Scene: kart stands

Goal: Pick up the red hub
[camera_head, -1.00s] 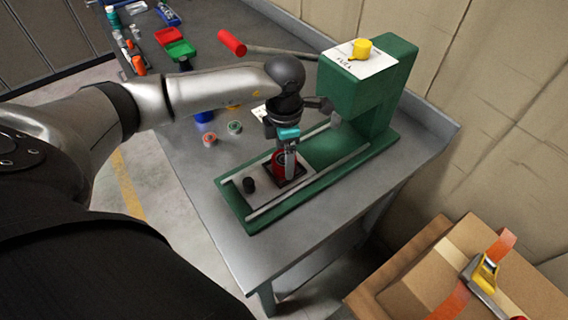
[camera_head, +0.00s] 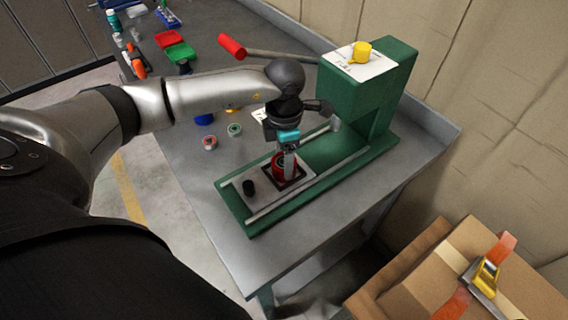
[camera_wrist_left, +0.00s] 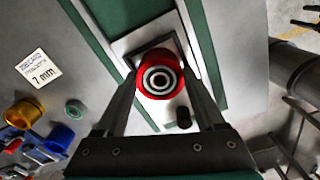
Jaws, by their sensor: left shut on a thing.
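The red hub (camera_head: 285,165) sits at the black square frame on the light plate of the green press (camera_head: 310,190). In the left wrist view the red hub (camera_wrist_left: 160,79) shows from above as a red ring with dark and pale rings inside. My left gripper (camera_head: 288,160) points down over it and is shut on it, with one finger on each side (camera_wrist_left: 160,95). Whether the hub is clear of the plate I cannot tell. My right gripper is not in view.
A black knob (camera_head: 249,187) stands on the plate beside the hub. The press head (camera_head: 350,95) rises behind, with a red-tipped lever (camera_head: 232,45). Small rings (camera_head: 210,143) lie on the table to the left. Boxes (camera_head: 480,270) stand at lower right.

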